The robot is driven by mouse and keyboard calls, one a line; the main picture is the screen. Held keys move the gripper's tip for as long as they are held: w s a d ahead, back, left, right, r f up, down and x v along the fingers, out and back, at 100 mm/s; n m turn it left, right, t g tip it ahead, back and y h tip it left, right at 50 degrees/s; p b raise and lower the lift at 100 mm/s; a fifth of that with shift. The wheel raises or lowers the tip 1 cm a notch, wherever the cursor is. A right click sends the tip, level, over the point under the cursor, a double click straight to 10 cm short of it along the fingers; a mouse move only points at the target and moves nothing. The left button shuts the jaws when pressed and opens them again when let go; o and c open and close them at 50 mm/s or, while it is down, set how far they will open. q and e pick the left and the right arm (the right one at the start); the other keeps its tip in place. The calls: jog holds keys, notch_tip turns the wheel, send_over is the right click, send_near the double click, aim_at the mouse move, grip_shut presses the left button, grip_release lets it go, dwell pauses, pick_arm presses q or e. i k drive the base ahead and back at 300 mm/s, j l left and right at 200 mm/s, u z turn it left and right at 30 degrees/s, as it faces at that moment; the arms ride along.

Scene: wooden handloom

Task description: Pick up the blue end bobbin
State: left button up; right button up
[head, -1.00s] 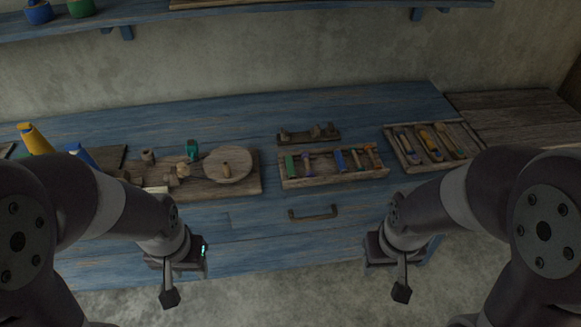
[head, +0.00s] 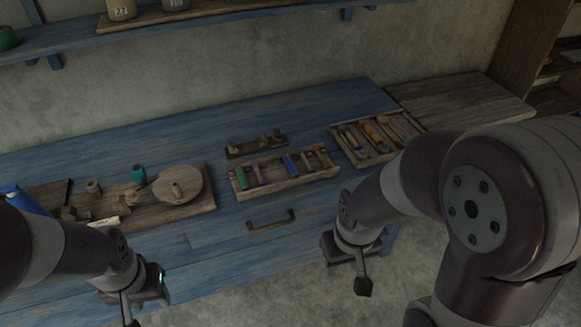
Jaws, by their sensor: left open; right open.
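A blue bobbin (head: 290,164) lies in the wooden tray (head: 283,183) in the middle of the blue bench, among several other pieces, one of them green (head: 241,176). Another small blue piece (head: 352,139) lies in the slotted tray (head: 347,158) to the right. I cannot tell from this distance which blue piece is the end bobbin. My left gripper (head: 129,314) is open, in front of the bench at the lower left, apart from the trays. My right gripper (head: 362,284) is open and empty, in front of the bench and below the trays.
A board with a round wooden disc (head: 178,184) and small parts stands left of the middle tray. A small wooden rack (head: 256,147) stands behind that tray. A drawer handle (head: 271,221) sticks out in front. A shelf (head: 200,17) runs above the bench.

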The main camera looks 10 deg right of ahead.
aim_at(346, 133)
jog(key=i+l+z, duration=0.1)
jog(key=i+l, duration=0.45)
jog(key=l, duration=0.2)
jog(key=i+l+z, duration=0.1)
jog(key=i+l, duration=0.45)
jog(key=l, duration=0.2)
jog(key=i+l+z, duration=0.1)
jog(key=i+l, duration=0.45)
jog(key=l, duration=0.15)
